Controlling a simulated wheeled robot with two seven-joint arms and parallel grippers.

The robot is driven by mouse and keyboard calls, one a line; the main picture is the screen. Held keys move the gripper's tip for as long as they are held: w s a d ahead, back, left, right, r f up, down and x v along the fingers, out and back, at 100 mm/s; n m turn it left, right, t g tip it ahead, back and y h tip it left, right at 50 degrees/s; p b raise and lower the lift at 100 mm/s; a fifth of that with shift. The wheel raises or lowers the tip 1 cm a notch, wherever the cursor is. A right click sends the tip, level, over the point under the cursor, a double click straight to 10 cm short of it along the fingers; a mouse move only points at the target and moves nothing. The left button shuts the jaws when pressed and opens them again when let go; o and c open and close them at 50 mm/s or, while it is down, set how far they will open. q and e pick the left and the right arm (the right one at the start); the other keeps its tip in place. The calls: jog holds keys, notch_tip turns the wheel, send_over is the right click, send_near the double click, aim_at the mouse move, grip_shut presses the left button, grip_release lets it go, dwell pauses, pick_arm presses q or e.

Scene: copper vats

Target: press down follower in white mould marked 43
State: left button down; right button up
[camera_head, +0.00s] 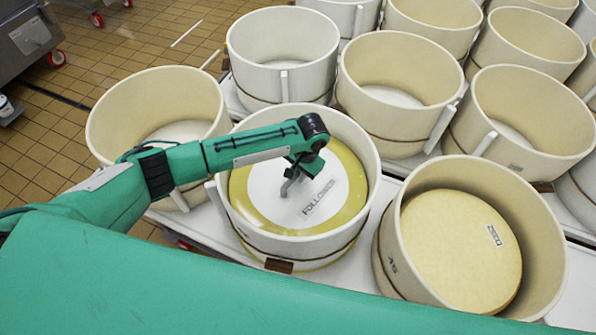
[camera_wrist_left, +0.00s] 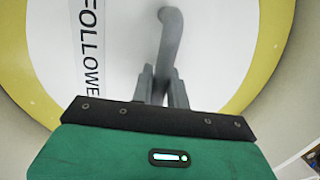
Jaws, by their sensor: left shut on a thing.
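The follower (camera_head: 262,193) is a white disc with a yellow rim and a "FOLLOWER" label. It lies inside a white mould (camera_head: 367,150) near the middle of the head view, below the mould's rim. No number 43 can be read on this mould. My left gripper (camera_head: 293,180) reaches over the mould's left wall and is shut on the grey handle on the follower. In the left wrist view the fingers (camera_wrist_left: 161,88) are closed around the lower part of the bent grey handle (camera_wrist_left: 168,38), above the follower (camera_wrist_left: 215,50). My right gripper is out of view.
A cream mould (camera_head: 545,240) with a pale labelled disc (camera_head: 455,250) in it stands close on the right. Several empty white and cream moulds crowd behind on white tables. Another cream mould (camera_head: 125,105) stands at the left. Tiled floor (camera_head: 125,55) is open at the far left.

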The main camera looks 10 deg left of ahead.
aim_at(306, 182)
pick_arm(q)
jog(key=shift+s+f, duration=0.15)
jog(key=shift+s, duration=0.05)
jog(key=c, duration=1.3)
grip_release()
jog(key=shift+w, duration=0.1)
jog(key=shift+w, duration=0.1)
notch_tip(306, 182, up, 14)
jog(key=d, duration=0.2)
jog(key=shift+w+d+b, duration=0.15)
jog(key=shift+b, duration=0.2)
